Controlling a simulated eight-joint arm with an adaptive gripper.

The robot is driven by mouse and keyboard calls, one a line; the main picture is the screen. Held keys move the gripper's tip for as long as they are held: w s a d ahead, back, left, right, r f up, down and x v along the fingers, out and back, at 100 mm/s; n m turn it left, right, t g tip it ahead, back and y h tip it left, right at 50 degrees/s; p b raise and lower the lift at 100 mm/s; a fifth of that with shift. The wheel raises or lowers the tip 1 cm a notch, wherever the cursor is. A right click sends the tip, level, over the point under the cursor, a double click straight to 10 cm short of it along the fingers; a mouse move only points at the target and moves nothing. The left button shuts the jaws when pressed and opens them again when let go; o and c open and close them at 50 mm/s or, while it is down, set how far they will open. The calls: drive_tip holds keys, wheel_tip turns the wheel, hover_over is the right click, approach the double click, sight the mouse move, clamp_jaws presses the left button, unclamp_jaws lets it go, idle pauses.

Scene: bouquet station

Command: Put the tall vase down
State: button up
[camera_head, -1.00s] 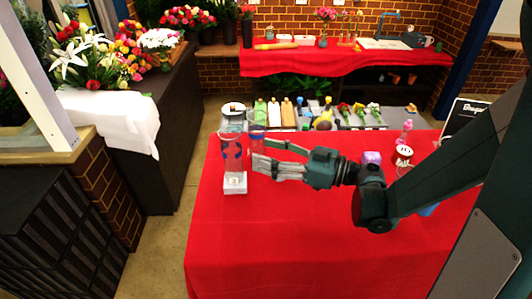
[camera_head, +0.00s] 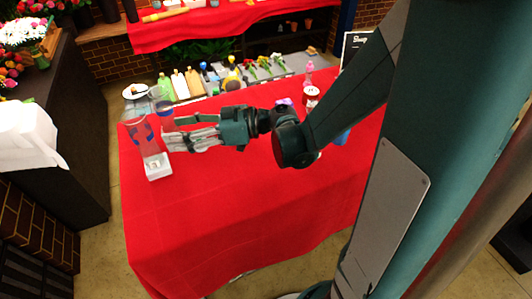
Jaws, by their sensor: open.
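A tall clear vase (camera_head: 142,130) with blue patches stands upright at the left end of the red-covered table, at a white block (camera_head: 158,167). I cannot tell whether its base rests on the block or behind it. A second clear glass vessel (camera_head: 165,110) with a bluish rim shows just right of and behind it. My gripper (camera_head: 173,131) points left, with its fingers apart. The fingertips are close to the right side of the tall vase and overlap the second vessel's lower part. I cannot tell whether they touch either one.
The red table (camera_head: 240,215) is bare in front of my gripper. A tray of bottles and flowers (camera_head: 205,82) lies along the back. A pink bottle (camera_head: 308,73) and a dark red-and-white can (camera_head: 311,97) stand at the right. A white plate (camera_head: 135,90) is at the back left.

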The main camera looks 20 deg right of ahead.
drive_tip(key=s+d+f+m+h, duration=0.1)
drive_tip(key=s+d+m+h, duration=1.1)
drive_tip(key=s+d+h, duration=0.3)
drive_tip(key=s+d, duration=0.3)
drive_tip(key=d, duration=0.1)
drive_tip(key=shift+d+t, duration=0.3)
drive_tip(key=shift+d, duration=0.1)
